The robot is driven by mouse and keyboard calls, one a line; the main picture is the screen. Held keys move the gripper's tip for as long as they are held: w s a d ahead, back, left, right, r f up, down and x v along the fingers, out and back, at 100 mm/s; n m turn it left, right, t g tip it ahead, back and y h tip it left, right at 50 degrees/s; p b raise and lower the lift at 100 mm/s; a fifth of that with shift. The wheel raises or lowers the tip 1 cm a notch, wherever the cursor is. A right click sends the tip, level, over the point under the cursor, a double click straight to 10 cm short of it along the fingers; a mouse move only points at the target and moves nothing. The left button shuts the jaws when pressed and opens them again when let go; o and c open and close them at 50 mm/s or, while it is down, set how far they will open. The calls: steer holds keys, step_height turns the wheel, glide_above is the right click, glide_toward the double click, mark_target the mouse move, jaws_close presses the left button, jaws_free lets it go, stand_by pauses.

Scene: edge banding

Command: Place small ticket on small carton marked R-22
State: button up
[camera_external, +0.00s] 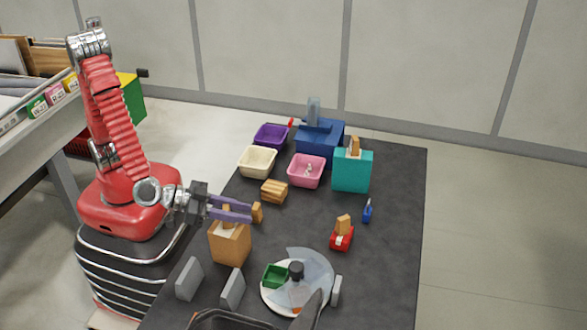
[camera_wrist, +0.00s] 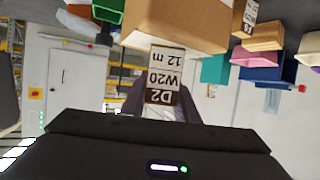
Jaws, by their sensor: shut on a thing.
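My gripper (camera_external: 232,208) has purple fingers and is shut on a small ticket. The ticket shows tan at the fingertips in the external view (camera_external: 257,212). In the wrist view, the ticket (camera_wrist: 164,75) appears upside down with "D2", "W20" and "12 m" on it, between the fingers. A brown carton (camera_external: 230,247) stands just below and left of the fingertips, with a white and tan piece at its top. A large brown carton face (camera_wrist: 180,22) fills the top of the wrist view. I cannot read R-22 on any carton.
A wooden block (camera_external: 274,191), cream bin (camera_external: 257,162), pink bin (camera_external: 307,171) and teal box (camera_external: 352,171) stand further back. A red holder (camera_external: 341,238) and a round plate (camera_external: 270,305) with a green tray (camera_external: 276,276) are to the right and front.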

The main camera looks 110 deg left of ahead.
steer(key=o, duration=1)
steer(key=shift+r, duration=0.1)
steer(key=shift+s+d+r, duration=0.15)
steer(key=shift+s+d, duration=0.05)
steer(key=shift+s, duration=0.05)
steer(key=v, duration=1.1)
steer(key=shift+s, duration=0.15)
